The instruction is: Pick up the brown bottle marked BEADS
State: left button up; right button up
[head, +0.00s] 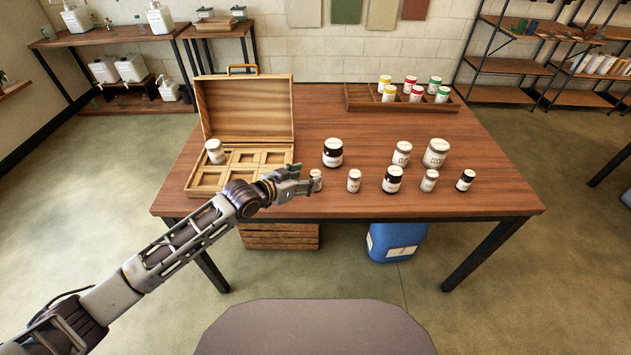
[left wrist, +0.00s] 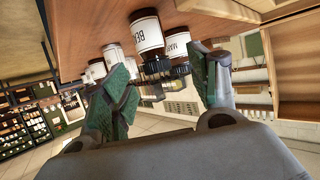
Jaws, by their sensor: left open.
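A brown bottle (left wrist: 147,34) with a white label reading "BE…" shows in the left wrist view, just beyond and between my fingertips; the rest of the word is out of sight. It seems to match the small bottle (head: 317,181) beside my left gripper in the head view, which is partly hidden. My left gripper (head: 297,183) is open and empty at the table's front edge; its green-padded fingers also show in the left wrist view (left wrist: 165,85). The bottle is not between the pads. My right gripper is not in view.
A larger brown jar (head: 333,152) stands behind; a jar reading "MAR…" (left wrist: 177,44) shows beside the near bottle. Several jars (head: 392,179) stand to the right. An open wooden case (head: 200,150) is left, a bottle rack (head: 357,105) at the back.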

aim_at(312, 176)
pick_arm(q)
jog(key=shift+d+x, duration=0.2)
jog(key=shift+x, duration=1.45)
jog(key=shift+w+d+f, duration=0.3)
jog(key=shift+w+d, duration=0.15)
jog(key=shift+d, duration=0.05)
jog(key=c, duration=1.2)
